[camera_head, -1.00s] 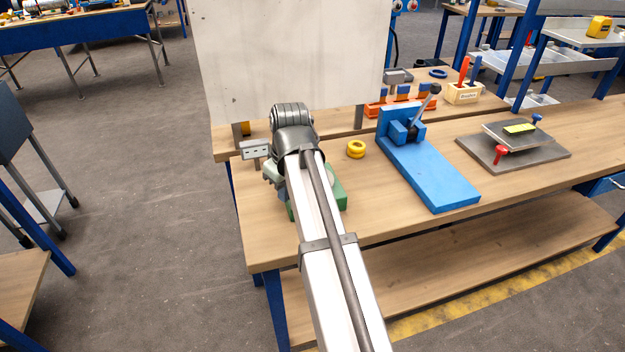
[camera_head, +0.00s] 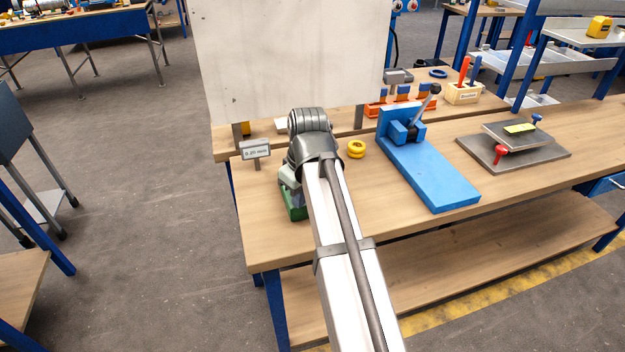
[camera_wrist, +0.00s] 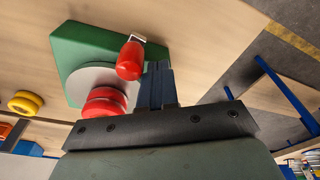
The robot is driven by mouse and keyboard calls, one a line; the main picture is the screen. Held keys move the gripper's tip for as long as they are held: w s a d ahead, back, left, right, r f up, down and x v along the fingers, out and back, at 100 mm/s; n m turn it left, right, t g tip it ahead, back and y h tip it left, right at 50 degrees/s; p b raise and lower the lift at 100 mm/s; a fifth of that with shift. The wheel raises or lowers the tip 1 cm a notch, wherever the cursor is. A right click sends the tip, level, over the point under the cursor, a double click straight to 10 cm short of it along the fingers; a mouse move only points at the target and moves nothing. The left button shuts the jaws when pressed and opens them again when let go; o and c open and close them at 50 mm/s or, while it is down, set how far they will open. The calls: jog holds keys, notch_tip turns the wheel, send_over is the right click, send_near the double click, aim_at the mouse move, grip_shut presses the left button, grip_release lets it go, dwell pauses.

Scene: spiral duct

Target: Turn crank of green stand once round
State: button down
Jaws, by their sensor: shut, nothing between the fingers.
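The green stand (camera_wrist: 88,48) shows in the wrist view with a round grey disc (camera_wrist: 90,78) on it. A red grip (camera_wrist: 130,60) lies by the disc's edge, with a small metal piece at its far end. A second red part (camera_wrist: 104,101) sits nearer the camera, partly hidden by my gripper's body; which one is the crank's handle I cannot tell. My gripper (camera_wrist: 160,68) has its fingers together, just right of the upper red grip, with nothing between them. In the head view my arm hides most of the green stand (camera_head: 294,208).
A small sign (camera_head: 255,150) stands left of my arm. Yellow rings (camera_head: 356,149) and a blue stand with a lever (camera_head: 430,175) are to the right. A grey plate fixture (camera_head: 512,150) is farther right. A large pale panel (camera_head: 290,60) rises behind.

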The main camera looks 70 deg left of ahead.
jog(key=shift+s+a, duration=0.1)
jog(key=shift+s+a, duration=0.45)
jog(key=shift+s, duration=0.05)
jog(key=shift+r, duration=0.1)
notch_tip(320, 180, up, 8)
dwell(1.2)
dwell(0.4)
